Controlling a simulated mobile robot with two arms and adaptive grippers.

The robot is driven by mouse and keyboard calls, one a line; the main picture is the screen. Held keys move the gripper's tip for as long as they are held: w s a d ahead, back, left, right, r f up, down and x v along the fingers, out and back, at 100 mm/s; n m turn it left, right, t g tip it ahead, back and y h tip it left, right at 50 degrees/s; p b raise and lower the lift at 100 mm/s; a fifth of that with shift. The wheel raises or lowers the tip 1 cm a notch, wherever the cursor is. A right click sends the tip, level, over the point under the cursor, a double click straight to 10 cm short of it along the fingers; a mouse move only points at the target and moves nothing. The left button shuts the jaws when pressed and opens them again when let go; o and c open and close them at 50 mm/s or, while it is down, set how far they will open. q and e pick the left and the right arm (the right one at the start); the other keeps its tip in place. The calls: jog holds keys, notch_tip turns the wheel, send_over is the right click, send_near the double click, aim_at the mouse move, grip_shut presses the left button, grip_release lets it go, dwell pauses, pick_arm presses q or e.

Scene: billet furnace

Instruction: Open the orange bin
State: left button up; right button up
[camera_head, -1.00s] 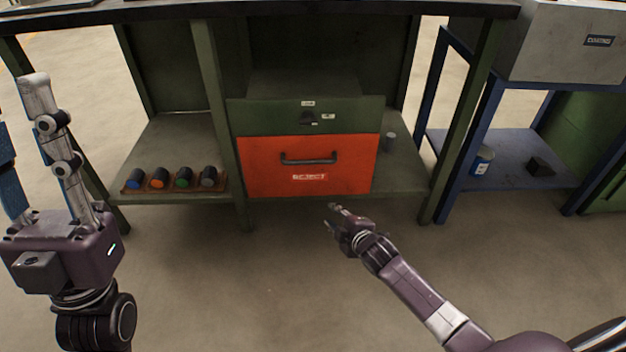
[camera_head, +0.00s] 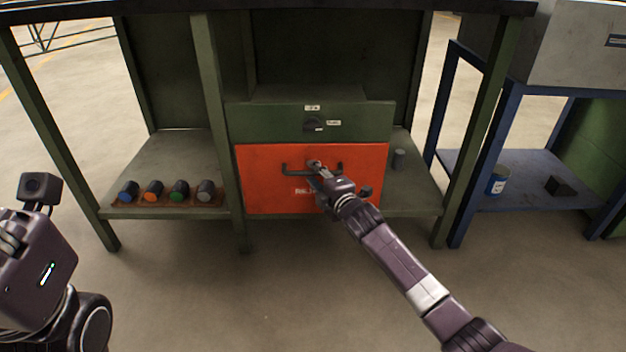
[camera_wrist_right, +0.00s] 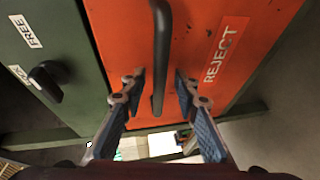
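The orange bin (camera_head: 262,187) is a drawer-like front marked REJECT, flush below a green panel under the bench. Its dark bar handle (camera_head: 290,170) runs across the upper front and also shows in the right wrist view (camera_wrist_right: 162,45). My right gripper (camera_head: 316,172) is at the handle in the head view. In the right wrist view its fingers (camera_wrist_right: 158,80) are apart, one on either side of the bar, with gaps showing. My left gripper (camera_head: 12,236) is partly cut off at the left edge, away from the bin; its fingers are unclear.
The green panel (camera_head: 260,122) carries a dark knob (camera_wrist_right: 48,78) and a FREE label. Several coloured cylinders lie in a rack (camera_head: 170,199) on the left lower shelf. Green bench legs (camera_head: 462,150) flank the space.

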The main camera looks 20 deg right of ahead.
jog(key=shift+w+a, duration=0.1)
jog(key=shift+w, duration=0.35)
jog(key=shift+f, duration=0.1)
grip_shut()
